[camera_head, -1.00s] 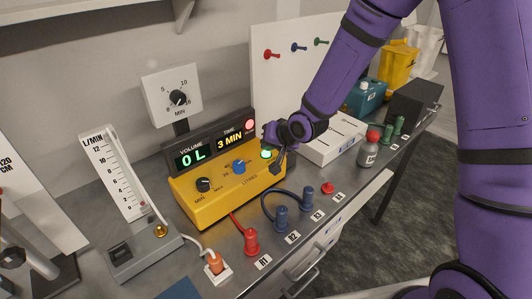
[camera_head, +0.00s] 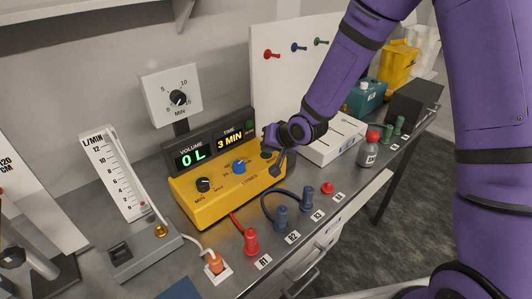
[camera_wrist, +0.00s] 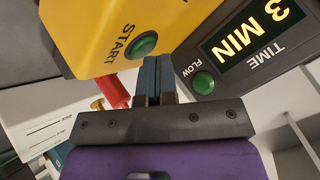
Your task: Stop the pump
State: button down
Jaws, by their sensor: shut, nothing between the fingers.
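The yellow pump unit (camera_head: 215,205) stands on the bench, with a black knob, a blue knob and a dark display (camera_head: 213,147) reading 0 L and 3 MIN. Its green START button (camera_wrist: 143,43) is unlit in the wrist view; in the head view it is partly hidden by my gripper. The FLOW lamp (camera_wrist: 203,82) on the display is dull green and also shows in the head view (camera_head: 250,124). My gripper (camera_head: 270,148) is shut and empty at the button end of the pump. In the wrist view its fingertips (camera_wrist: 152,68) are beside the button; contact cannot be told.
A flow meter (camera_head: 113,173) stands left of the pump. Red and blue plugs (camera_head: 281,217) with a looped dark hose are in front. A white box (camera_head: 332,138) and a grey bottle with a red cap (camera_head: 368,153) stand to the right. A dial panel (camera_head: 172,94) rises behind.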

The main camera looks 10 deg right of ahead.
jog(key=shift+r, duration=0.85)
jog(key=shift+r, duration=0.1)
jog(key=shift+r, duration=2.4)
